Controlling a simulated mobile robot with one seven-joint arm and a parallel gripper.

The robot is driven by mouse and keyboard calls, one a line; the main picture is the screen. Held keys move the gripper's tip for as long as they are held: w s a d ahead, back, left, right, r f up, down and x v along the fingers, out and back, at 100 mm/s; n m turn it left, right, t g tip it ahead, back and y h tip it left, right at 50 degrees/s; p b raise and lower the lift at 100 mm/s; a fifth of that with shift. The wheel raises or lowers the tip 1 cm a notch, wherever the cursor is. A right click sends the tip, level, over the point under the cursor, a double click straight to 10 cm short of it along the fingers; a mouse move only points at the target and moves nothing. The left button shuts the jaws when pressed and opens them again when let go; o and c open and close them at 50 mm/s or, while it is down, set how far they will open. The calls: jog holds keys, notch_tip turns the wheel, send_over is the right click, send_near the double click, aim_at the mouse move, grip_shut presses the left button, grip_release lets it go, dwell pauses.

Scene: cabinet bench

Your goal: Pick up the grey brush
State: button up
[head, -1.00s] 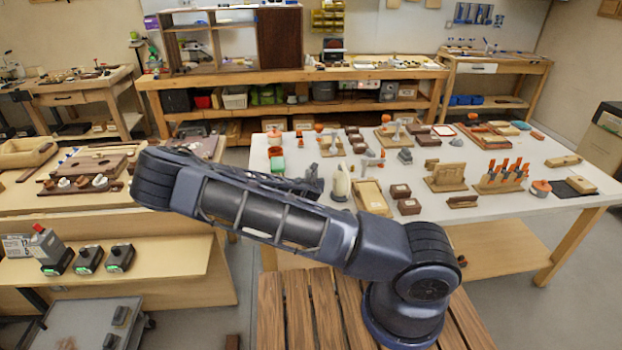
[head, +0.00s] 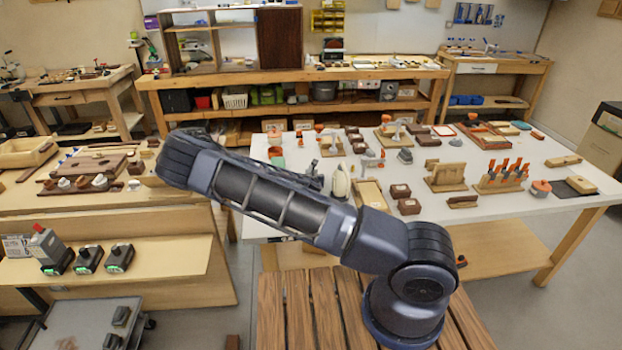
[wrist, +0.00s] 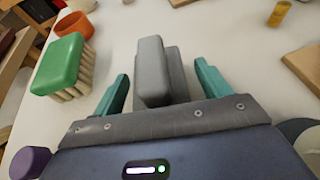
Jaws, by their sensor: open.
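The grey brush (wrist: 153,72) shows in the wrist view as a grey block with a rounded top on the white table, at the middle of the picture. My gripper (wrist: 163,84) is open, with one teal finger to the left of the block and one to the right. The block reaches into the gap between the fingers, with space showing on both sides. Its lower near end is hidden by the gripper body. In the head view my arm covers much of this spot, and I cannot pick out the brush there for certain.
A green brush (wrist: 59,62) with pale bristles stands just left of my gripper. An orange cup (wrist: 75,24) is behind it. Wooden boards (wrist: 303,66) lie to the right. A cream bottle-like object (head: 341,181) stands near the table's front edge.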

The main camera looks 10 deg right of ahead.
jog(key=c, duration=1.1)
jog(key=shift+r, duration=0.1)
